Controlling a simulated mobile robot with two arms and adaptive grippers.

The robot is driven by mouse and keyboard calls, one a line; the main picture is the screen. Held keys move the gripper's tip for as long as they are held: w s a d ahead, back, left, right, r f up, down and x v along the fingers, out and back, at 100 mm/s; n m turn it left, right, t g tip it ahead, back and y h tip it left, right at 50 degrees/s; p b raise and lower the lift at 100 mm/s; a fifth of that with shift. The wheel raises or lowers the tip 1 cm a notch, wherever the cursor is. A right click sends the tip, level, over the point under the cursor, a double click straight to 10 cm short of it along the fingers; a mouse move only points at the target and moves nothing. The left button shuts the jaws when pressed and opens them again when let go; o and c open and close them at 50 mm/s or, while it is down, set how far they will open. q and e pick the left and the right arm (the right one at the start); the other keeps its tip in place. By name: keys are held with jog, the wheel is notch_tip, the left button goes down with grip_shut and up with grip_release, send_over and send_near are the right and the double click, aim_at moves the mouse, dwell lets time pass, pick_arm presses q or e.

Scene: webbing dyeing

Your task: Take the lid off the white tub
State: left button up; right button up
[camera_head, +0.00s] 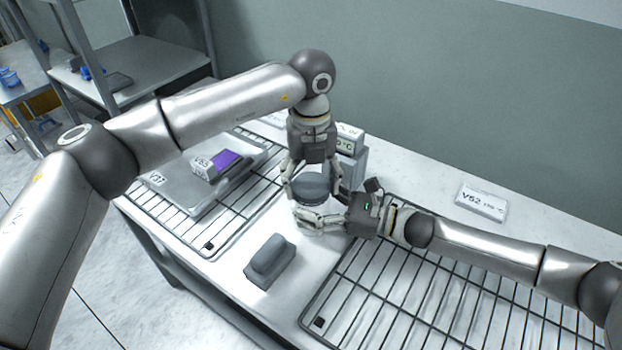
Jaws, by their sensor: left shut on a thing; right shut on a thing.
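The white tub (312,207) stands on the white table between the two wire racks, mostly hidden by my grippers. Its dark grey lid (312,186) shows on top of it. My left gripper (312,190) points down from above, with its fingers shut on the lid from both sides. My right gripper (312,221) comes in low from the right and is shut around the tub below the lid. I cannot tell whether there is a gap between lid and tub.
A grey block (269,262) lies in front of the tub. Wire racks (430,295) lie right and left (228,222); the left one bears a grey tray (176,201) with a purple-topped box (222,163). Behind the tub stands a grey device (352,165). A V52 label plate (482,203) lies at back right.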

aim_at(311, 184)
pick_arm(q)
jog(key=shift+w+r, duration=0.1)
jog(key=shift+r, duration=0.1)
dwell(0.6)
jog(key=shift+r, duration=0.9)
jog(key=shift+r, duration=2)
pick_arm(e)
jog(key=o, duration=2.1)
jog(key=shift+c, duration=0.2)
jog(key=shift+d, duration=0.1)
